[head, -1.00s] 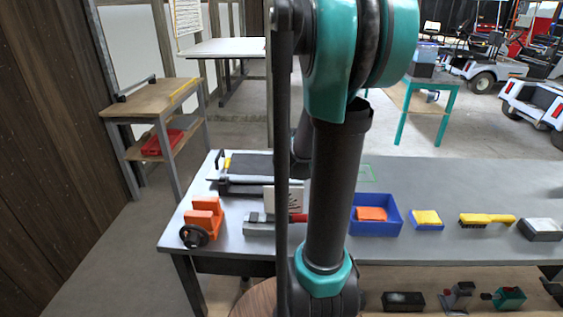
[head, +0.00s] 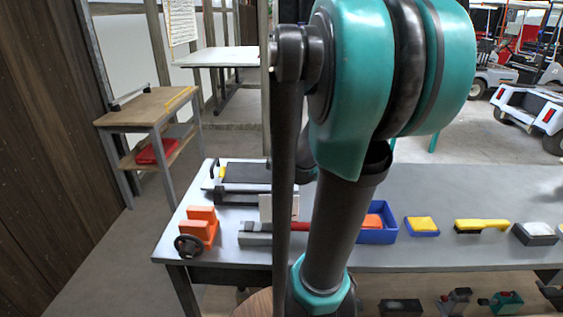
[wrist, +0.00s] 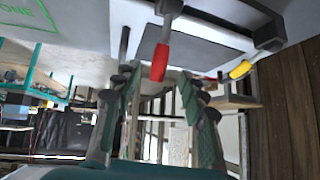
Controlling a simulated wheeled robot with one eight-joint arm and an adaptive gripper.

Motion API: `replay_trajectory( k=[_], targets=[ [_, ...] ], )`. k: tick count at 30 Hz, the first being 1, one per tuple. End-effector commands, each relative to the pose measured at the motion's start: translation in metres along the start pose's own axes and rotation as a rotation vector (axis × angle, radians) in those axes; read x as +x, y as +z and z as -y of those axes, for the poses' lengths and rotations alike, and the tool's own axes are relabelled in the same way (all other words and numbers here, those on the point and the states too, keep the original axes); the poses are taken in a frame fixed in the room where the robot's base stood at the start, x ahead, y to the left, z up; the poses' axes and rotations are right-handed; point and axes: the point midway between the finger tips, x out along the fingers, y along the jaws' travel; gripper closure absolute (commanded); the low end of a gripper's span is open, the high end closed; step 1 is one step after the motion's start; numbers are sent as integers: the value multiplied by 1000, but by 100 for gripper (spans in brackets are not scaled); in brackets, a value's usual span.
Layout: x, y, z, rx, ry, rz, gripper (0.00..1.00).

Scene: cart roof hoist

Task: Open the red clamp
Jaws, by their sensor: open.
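In the wrist view, the red clamp (wrist: 160,62) shows as a red handle on a grey metal arm at the edge of a dark plate (wrist: 203,44). My gripper (wrist: 158,85) is open, its two fingers apart, with the red handle's end appearing between the fingertips. I cannot tell whether they touch. A yellow-handled clamp (wrist: 240,69) is at the plate's right side. In the head view, the dark plate (head: 247,172) lies on the bench with the yellow handle (head: 222,172) at its left. My arm hides my gripper and the red clamp there.
On the grey bench (head: 440,190) are an orange vise (head: 200,226), a grey tool with a red handle (head: 299,226), a blue bin (head: 376,237), a yellow sponge (head: 421,224) and a yellow brush (head: 481,225). A wooden side table (head: 148,105) stands at left. The bench's back right is mostly clear.

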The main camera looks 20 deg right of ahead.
Motion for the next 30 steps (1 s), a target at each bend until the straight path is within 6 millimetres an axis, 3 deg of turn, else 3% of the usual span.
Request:
replay_trajectory(
  k=[15,30],
  targets=[
    [-57,0,-1,-1,1,0,57],
    [-68,0,0,-1,1,0,57]
  ],
)
